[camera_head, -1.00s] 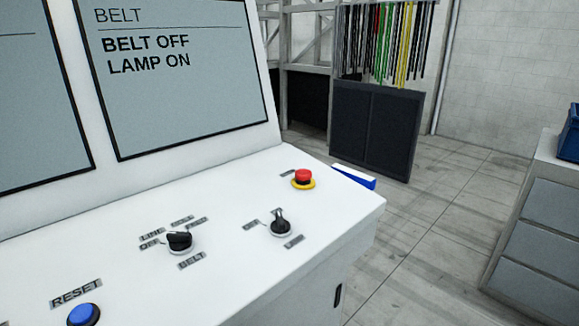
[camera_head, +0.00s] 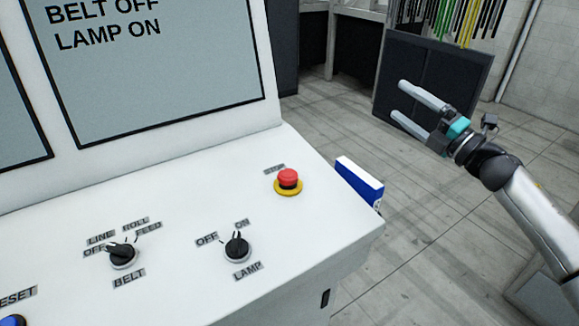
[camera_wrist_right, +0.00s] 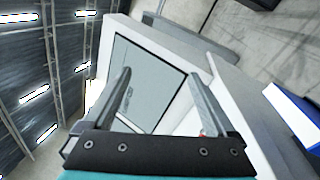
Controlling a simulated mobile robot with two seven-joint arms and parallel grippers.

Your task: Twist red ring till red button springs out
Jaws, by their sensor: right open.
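The red button (camera_head: 288,176) sits on a yellow base (camera_head: 288,188) near the right end of the white sloped console (camera_head: 190,200), below a small label. I cannot make out a separate red ring around it. My right gripper (camera_head: 396,102) is open and empty, in the air to the right of the console and higher in the picture than the button. In the right wrist view its two fingers (camera_wrist_right: 160,95) stand apart with nothing between them, and a speck of red shows by the right finger. My left gripper is not in view.
The lamp knob (camera_head: 237,247) and the belt knob (camera_head: 122,254) stand on the console, with a blue button (camera_head: 12,321) at lower left. A screen (camera_head: 165,70) reads BELT OFF, LAMP ON. A blue and white box (camera_head: 360,183) is beside the console's right edge.

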